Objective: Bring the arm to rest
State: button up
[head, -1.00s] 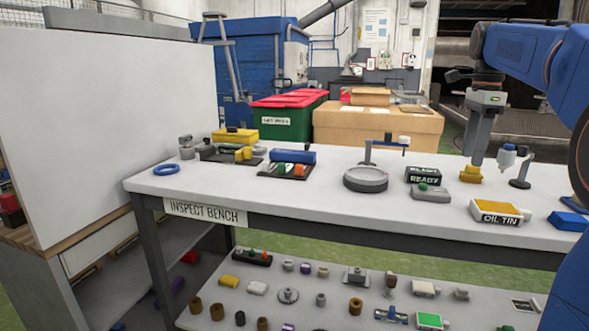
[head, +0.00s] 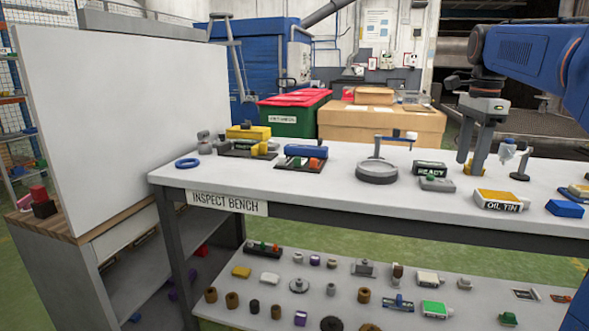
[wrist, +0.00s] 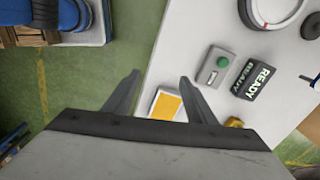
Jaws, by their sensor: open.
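My gripper (head: 470,167) hangs from my blue arm over the right part of the inspect bench (head: 310,180). Its two fingers point down, apart, with nothing between them. A small yellow block (head: 480,168) shows partly behind the fingers. In the wrist view my gripper (wrist: 160,76) is also open and empty. There the yellow block (wrist: 234,122) lies to the right of the fingers, and the oil tin (wrist: 167,107) shows between them, below on the bench.
Near my gripper on the bench are the READY box (head: 430,169), a grey box with a green button (head: 437,184), the oil tin (head: 500,200) and a blue block (head: 564,208). A round grey stand (head: 377,172) is further left. A white panel (head: 120,110) stands at left.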

jog(key=s+a+f+n+t, duration=0.1)
jog(key=s+a+f+n, duration=0.3)
jog(key=s+f, duration=0.5)
jog(key=s+a+f+n+t, duration=0.2)
jog(key=s+a+f+n, duration=0.3)
jog(key=s+f+n, duration=0.3)
jog(key=s+a+f+n+t, duration=0.1)
jog(key=s+a+f+n, duration=0.3)
jog(key=s+f+n, duration=0.3)
jog(key=s+f, duration=0.2)
jog(key=s, duration=0.1)
jog(key=shift+s+a+f, duration=0.3)
jog(key=shift+s+f, duration=0.05)
jog(key=shift+f, duration=0.05)
